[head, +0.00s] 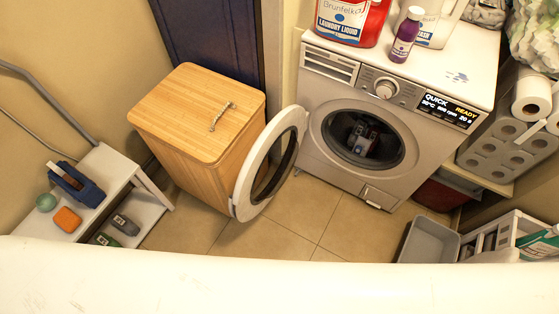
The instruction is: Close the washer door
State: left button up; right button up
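The white washer (393,118) stands against the back wall at the right of centre, tilted in my view. Its round door (241,188), a white ring with a dark glass middle, stands wide open. The door is swung out to the left, in front of the wooden hamper. The round drum opening (338,125) is uncovered and dark. A small grey and dark shape (362,138) shows in it; I cannot tell whether it is an object or a reflection. The panel display reads "QUICK" and "READY". Neither of my grippers is in view.
The wooden hamper (190,105) is close behind the door; I cannot tell if they touch. Bottles, including a purple one (405,36), stand on the washer. A grey bin (428,240) is at lower right, a white bench (95,185) at left. Tiled floor (290,222) before the washer is clear.

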aim_at(295, 118)
jog(key=j+z, duration=0.2)
jog(key=z, duration=0.15)
jog(key=i+j+z, duration=0.1)
jog(key=z, duration=0.25)
jog(key=j+z, duration=0.5)
jog(key=j, duration=0.45)
jog(key=j+z, duration=0.15)
jog(key=j, duration=0.45)
jog(key=k+j+z, duration=0.1)
jog(key=j, duration=0.5)
